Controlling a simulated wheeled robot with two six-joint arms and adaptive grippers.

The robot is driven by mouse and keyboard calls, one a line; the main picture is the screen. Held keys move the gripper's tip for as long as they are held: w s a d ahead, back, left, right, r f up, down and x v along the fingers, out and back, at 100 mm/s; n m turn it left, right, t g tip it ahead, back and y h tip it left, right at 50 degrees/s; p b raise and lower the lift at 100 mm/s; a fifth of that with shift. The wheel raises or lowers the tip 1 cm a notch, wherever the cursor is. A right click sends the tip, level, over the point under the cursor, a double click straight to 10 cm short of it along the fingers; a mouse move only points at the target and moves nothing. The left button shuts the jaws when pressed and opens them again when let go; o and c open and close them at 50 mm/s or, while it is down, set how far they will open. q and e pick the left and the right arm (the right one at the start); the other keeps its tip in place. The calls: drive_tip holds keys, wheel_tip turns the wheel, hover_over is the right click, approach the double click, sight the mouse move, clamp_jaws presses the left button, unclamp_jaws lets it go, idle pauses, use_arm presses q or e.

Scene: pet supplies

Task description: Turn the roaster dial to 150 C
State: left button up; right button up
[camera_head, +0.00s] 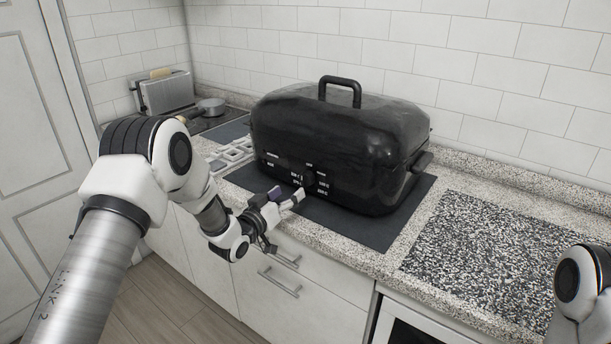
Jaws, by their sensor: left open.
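A black roaster (340,135) with a closed domed lid and a top handle stands on a dark mat (385,232) on the counter. Its front carries white markings around a dark dial (309,180); the dial's setting is too small to read. My left gripper (295,196) is at the roaster's front, just to the left of and below the dial. It is open, and its fingers partly cover the lower front panel. I cannot tell whether a fingertip touches the dial. My right arm (582,285) shows only in part at the lower right; its gripper is out of view.
A toaster (168,92) and a small pot (211,106) stand at the back left. A light grey rack (233,153) lies left of the roaster. A speckled board (490,262) lies to the right, with nothing on it. The tiled wall is close behind.

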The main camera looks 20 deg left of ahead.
sight(302, 182)
use_arm(q)
drive_tip(key=x, duration=0.3)
drive_tip(key=p+x, duration=0.1)
drive_tip(key=x, duration=0.3)
drive_tip(key=shift+d, duration=0.25)
drive_tip(key=shift+w+a+f, duration=0.15)
drive_tip(key=shift+w, duration=0.15)
drive_tip(key=shift+s, duration=0.1)
drive_tip(key=c, duration=1.1)
